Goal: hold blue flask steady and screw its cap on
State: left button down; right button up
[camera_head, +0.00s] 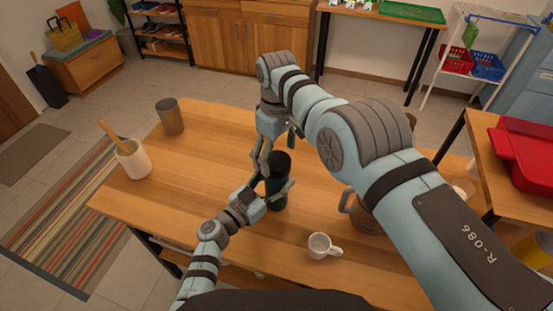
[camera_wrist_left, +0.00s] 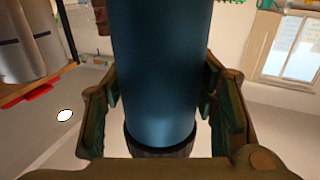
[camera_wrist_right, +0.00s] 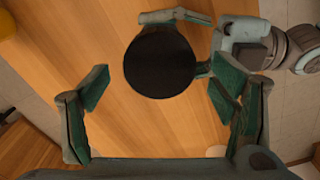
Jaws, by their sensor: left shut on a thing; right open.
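The blue flask (camera_head: 277,192) stands upright near the middle of the wooden table. Its black cap (camera_head: 281,164) sits on top; I cannot tell how tightly it is seated. My left gripper (camera_head: 272,189) is shut around the flask body. In the left wrist view the flask (camera_wrist_left: 160,75) fills the space between the fingers, with a dark band at its lower end. My right gripper (camera_head: 276,148) is open above and close to the cap. In the right wrist view the round cap top (camera_wrist_right: 160,62) lies just beyond the open fingers (camera_wrist_right: 158,92), with nothing between them.
A white mug (camera_head: 321,246) stands at the front of the table, and a grey-brown pitcher (camera_head: 361,213) is right of the flask, partly behind my right arm. A pale crock with a wooden utensil (camera_head: 133,160) and a grey-brown cup (camera_head: 169,117) stand at left. The table (camera_head: 200,165) between is clear.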

notch_tip(320, 180, up, 2)
jog(key=shift+c, duration=0.3)
jog(key=shift+r, duration=0.15)
jog(key=r+n, duration=0.2)
jog(key=n, duration=0.1)
jog(key=shift+w+a, duration=0.1)
jog(key=shift+w, duration=0.25)
jog(key=n, duration=0.3)
jog(key=shift+r+n, duration=0.3)
jog(key=shift+r, duration=0.1)
jog(key=n, duration=0.3)
jog(key=shift+s+r, duration=0.15)
jog(key=n, duration=0.4)
jog(key=shift+s, duration=0.2)
